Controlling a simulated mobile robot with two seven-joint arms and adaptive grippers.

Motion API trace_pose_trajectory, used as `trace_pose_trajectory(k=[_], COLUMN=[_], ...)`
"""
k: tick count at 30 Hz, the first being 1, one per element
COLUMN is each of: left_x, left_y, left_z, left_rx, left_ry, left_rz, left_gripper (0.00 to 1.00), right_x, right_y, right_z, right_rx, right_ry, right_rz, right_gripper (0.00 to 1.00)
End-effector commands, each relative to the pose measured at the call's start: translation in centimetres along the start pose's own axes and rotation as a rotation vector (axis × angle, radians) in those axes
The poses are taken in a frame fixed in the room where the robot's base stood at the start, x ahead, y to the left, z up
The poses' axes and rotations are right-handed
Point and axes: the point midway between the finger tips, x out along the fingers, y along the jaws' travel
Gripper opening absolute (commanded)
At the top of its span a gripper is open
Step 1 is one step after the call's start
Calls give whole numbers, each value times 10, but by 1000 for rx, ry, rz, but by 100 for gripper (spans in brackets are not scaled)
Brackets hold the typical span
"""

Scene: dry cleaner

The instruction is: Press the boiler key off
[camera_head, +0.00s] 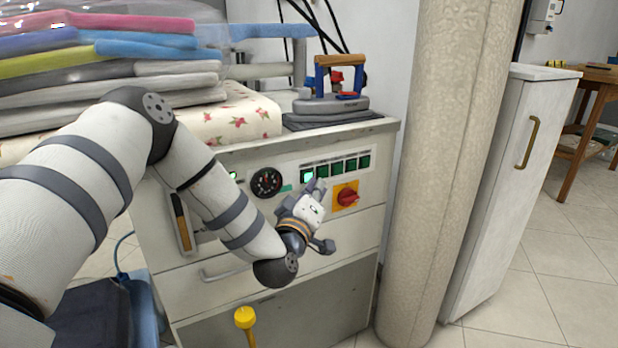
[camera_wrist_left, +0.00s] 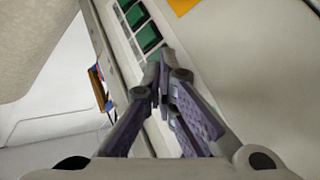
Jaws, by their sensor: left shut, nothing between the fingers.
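A row of green keys (camera_head: 337,168) sits on the ironing station's front panel in the head view. The leftmost visible key (camera_head: 307,174) glows brighter than the others. No label tells me which key is the boiler's. My left gripper (camera_head: 317,187) is shut and empty, just below the left end of the row. In the left wrist view the closed fingertips (camera_wrist_left: 162,72) lie close to the green keys (camera_wrist_left: 149,37), and the fingers hide part of the panel. I cannot tell whether they touch a key. My right gripper is not in view.
A red rotary switch (camera_head: 347,197) on a yellow plate sits right of my gripper, and a round gauge (camera_head: 266,182) left of it. An iron (camera_head: 330,103) stands on top of the station. Folded clothes (camera_head: 110,65) are stacked at left. A thick column (camera_head: 445,150) stands at right.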

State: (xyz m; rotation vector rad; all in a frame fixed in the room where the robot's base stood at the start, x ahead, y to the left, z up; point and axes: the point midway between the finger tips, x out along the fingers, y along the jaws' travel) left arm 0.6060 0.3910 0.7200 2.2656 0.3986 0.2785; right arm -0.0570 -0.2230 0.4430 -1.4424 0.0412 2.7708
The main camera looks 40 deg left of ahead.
Motion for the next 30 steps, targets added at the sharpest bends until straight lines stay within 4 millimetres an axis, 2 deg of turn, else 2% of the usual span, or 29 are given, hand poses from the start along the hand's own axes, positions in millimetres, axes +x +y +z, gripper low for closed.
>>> trace_pose_trajectory(k=[30], left_x=[6], left_y=[-5], left_z=[-5], left_rx=[0], left_ry=[0], left_rz=[0], left_gripper=[0], right_x=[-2], right_y=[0], right_z=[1], right_rx=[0], right_ry=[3], right_rz=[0], right_gripper=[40])
